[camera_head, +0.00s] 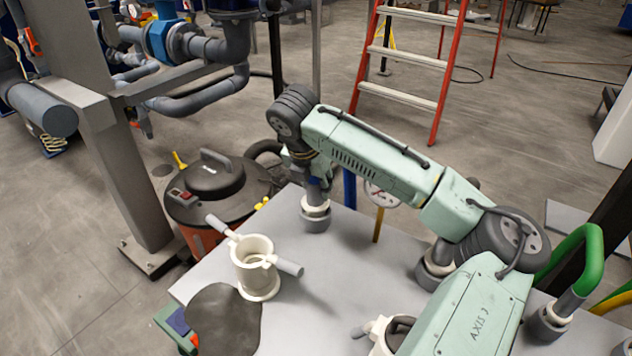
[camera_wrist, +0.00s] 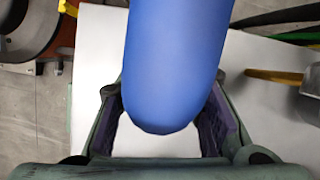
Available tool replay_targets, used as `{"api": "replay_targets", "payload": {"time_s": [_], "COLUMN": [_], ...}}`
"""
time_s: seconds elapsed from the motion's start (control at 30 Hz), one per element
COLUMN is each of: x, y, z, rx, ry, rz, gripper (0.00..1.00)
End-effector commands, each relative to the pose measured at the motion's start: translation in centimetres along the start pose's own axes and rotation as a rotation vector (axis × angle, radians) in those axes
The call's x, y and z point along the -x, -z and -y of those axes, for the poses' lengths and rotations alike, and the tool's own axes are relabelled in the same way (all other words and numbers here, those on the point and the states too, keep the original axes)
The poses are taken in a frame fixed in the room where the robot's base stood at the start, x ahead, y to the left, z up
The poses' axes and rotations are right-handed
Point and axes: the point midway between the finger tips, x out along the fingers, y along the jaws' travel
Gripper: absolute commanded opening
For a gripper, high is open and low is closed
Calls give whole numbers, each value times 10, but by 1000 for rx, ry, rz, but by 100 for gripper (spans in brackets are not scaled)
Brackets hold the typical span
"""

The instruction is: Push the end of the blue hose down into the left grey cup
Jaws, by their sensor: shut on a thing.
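The left grey cup (camera_head: 316,221) stands on the grey table top in the head view. My gripper (camera_head: 314,183) is directly above it, pointing down. In the wrist view my gripper (camera_wrist: 165,125) is shut on the blue hose (camera_wrist: 175,65), whose rounded body fills the space between the purple-padded fingers. In the head view a little blue shows at the fingers, and a length of blue hose (camera_head: 349,188) hangs behind my arm. The hose end and the cup's mouth are mostly hidden, so I cannot tell how far the end is inside.
A middle grey cup (camera_head: 428,276) is partly behind my arm. A right cup (camera_head: 547,326) has a green hose (camera_head: 578,262) at it. A cream pot with side handles (camera_head: 256,276) stands left of the left cup. A black-lidded vacuum (camera_head: 212,180) stands beyond the table edge.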

Motion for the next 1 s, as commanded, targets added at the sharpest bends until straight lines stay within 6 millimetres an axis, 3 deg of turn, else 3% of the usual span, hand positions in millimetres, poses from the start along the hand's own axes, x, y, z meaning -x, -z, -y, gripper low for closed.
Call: {"api": "replay_targets", "payload": {"time_s": [0.47,0.5,0.83,1.0], "x": [-4,-4,-4,-4], "y": [2,2,2,2], "z": [0,0,0,0], "rx": [0,0,0,0], "ry": [0,0,0,0], "rz": [0,0,0,0], "gripper": [0,36,57,57]}}
